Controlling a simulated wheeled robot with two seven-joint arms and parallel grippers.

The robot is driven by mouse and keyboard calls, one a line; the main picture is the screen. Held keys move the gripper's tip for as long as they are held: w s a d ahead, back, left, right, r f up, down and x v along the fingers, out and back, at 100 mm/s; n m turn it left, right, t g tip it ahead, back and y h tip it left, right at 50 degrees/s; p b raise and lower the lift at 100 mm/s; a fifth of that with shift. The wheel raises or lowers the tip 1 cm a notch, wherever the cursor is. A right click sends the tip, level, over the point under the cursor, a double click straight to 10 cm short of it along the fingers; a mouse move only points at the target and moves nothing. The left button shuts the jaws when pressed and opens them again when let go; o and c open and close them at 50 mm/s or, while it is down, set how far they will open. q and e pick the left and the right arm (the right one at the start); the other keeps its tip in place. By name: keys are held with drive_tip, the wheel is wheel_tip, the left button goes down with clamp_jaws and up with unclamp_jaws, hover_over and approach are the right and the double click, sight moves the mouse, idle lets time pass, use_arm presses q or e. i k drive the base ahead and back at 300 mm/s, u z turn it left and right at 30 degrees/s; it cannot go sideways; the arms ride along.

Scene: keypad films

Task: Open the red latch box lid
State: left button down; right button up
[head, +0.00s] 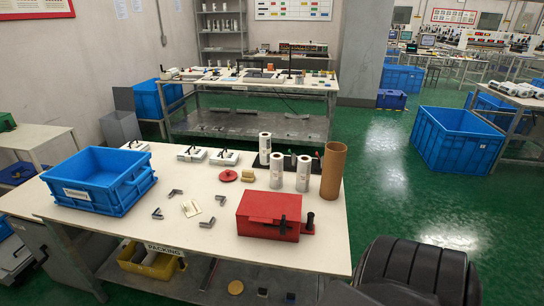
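The red latch box (268,215) sits near the front right of the white table (200,240). Its lid looks closed, with a flat red top. Neither of my grippers shows in the head view.
A blue crate (100,181) stands at the table's left. White rolls (276,171) and a brown tube (333,171) stand behind the box. Small grey brackets (176,192) and a round red piece (228,175) lie on the table.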

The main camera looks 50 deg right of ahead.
sight(261, 206)
drive_tip(key=z, duration=0.05)
drive_tip(key=k, duration=0.85)
drive_tip(key=z, duration=2.05)
drive_tip(key=i, duration=0.5)
drive_tip(key=z, duration=0.05)
